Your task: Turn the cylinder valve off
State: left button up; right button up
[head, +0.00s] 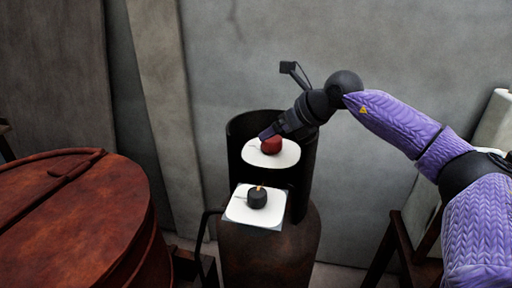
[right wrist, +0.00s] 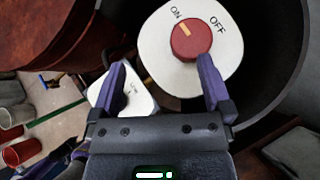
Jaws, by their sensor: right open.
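The cylinder valve is a red round knob (head: 271,145) on a white round dial (head: 285,159), inside a dark open collar (head: 240,130) atop a rusty cylinder (head: 268,250). In the right wrist view the knob (right wrist: 191,41) has an orange mark pointing up-left toward ON on the dial (right wrist: 222,68); OFF is at the upper right. My right gripper (head: 267,133) is at the knob. In the right wrist view its purple fingers (right wrist: 162,72) are apart and empty; one fingertip is at the knob's lower edge, contact unclear. My left gripper is not in view.
A dark knob (head: 257,197) sits on a lower white square plate (head: 240,213) in front of the collar. A large rusty vat (head: 80,225) stands at the left. A grey wall (head: 420,60) is behind. Red containers (right wrist: 22,152) show in the right wrist view.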

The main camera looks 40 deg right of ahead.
aim_at(275, 139)
jog(key=shift+h, duration=0.7)
jog(key=w+d+f, duration=0.1)
jog(key=f, duration=0.1)
jog(key=w+f, duration=0.1)
jog(key=w, duration=0.1)
jog(key=w+d+f, duration=0.1)
jog(key=f, duration=0.1)
jog(key=shift+w+d+f, duration=0.25)
jog(key=shift+d+f, duration=0.1)
jog(key=shift+w+f, duration=0.2)
jog(key=shift+w, duration=0.05)
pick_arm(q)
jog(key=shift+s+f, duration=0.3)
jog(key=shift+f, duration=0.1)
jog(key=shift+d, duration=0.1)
